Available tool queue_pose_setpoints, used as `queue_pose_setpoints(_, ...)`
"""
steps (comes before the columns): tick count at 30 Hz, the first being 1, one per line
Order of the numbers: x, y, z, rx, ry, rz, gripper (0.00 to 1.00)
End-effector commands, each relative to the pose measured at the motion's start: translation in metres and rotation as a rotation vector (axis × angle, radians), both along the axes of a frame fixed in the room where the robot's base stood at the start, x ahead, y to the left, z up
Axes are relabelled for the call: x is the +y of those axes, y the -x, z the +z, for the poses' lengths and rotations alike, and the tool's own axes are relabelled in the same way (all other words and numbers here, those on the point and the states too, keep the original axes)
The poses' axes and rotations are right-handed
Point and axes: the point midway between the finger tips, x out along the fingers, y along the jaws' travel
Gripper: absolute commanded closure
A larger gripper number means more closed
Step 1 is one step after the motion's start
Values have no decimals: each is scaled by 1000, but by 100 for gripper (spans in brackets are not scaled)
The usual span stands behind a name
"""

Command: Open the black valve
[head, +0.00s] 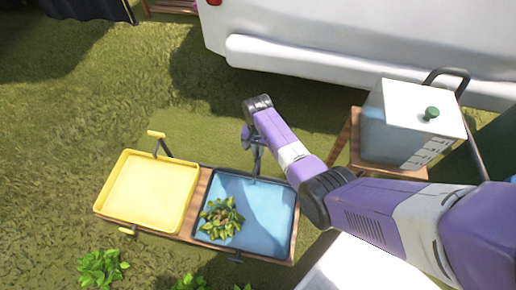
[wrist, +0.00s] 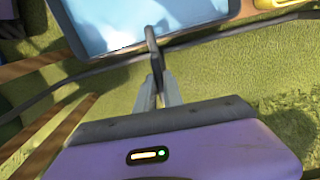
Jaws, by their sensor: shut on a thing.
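The black valve (wrist: 152,38) shows in the wrist view as a dark upright handle at the edge of a blue basin (wrist: 85,45). My gripper (wrist: 158,78) is shut on its lower part, with a finger on either side. In the head view my gripper (head: 257,160) reaches down at the far edge of the blue basin (head: 270,215), and my wrist mostly covers the valve there. A second dark handle (head: 235,258) sits at the near edge of the blue basin.
A yellow basin (head: 150,195) with yellow handles stands left of the blue one in a wooden frame (head: 203,185). A leafy plant (head: 222,218) is in the blue basin. Grass lies open at left.

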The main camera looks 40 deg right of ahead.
Motion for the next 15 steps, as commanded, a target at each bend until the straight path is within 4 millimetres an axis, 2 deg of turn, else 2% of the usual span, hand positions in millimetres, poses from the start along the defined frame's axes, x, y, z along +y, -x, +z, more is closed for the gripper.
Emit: queue_pose_setpoints(15, 1, 1, 0, 3, -1, 67, 100)
